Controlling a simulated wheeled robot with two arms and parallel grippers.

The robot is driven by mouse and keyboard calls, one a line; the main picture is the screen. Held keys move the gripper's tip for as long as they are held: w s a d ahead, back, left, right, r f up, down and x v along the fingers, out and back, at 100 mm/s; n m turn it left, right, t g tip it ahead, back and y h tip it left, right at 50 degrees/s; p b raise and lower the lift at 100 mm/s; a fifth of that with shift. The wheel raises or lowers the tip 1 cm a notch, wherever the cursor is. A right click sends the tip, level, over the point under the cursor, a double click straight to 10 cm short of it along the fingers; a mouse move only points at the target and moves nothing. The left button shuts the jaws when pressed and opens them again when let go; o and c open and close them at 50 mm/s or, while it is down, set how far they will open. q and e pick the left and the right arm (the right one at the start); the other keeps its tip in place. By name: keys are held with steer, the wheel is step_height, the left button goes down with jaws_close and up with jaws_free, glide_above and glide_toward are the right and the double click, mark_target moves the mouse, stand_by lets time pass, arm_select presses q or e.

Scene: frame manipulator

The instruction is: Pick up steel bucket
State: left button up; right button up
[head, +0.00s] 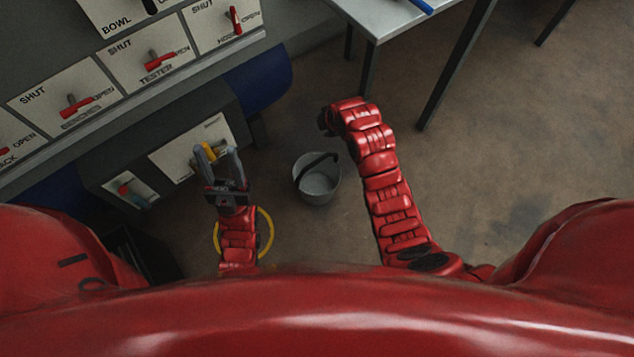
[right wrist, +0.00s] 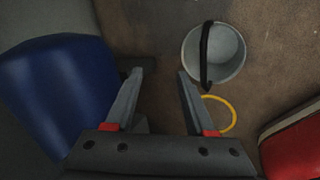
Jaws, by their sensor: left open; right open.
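The steel bucket (head: 319,187) stands upright on the floor in the middle of the head view, with its dark handle lying across its mouth. In the right wrist view the bucket (right wrist: 227,52) is at the upper right, just beyond and right of my right gripper's fingers. My left gripper (head: 217,152) is open, left of the bucket, in front of the low panel.
A yellow ring (head: 267,234) shows on the floor around my left forearm. A panel with red levers (head: 77,104) runs along the left, with blue units (head: 262,80) below. A metal table (head: 383,18) stands at the top. The floor at right is clear.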

steer(key=s+f+n+g+h, duration=0.1)
steer(key=s+n+g, duration=0.2)
steer(key=s, duration=0.2)
steer(key=shift+s+b+x, duration=0.2)
steer(key=shift+b+x, duration=1.3)
steer(key=shift+x, duration=2.85)
steer(key=shift+s+b+x, duration=0.2)
steer(key=shift+b+x, duration=1.25)
steer(key=shift+x, duration=2.9)
steer(key=shift+f+b, duration=0.35)
steer(key=shift+b, duration=0.1)
jaws_close()
steer(key=shift+s, duration=0.1)
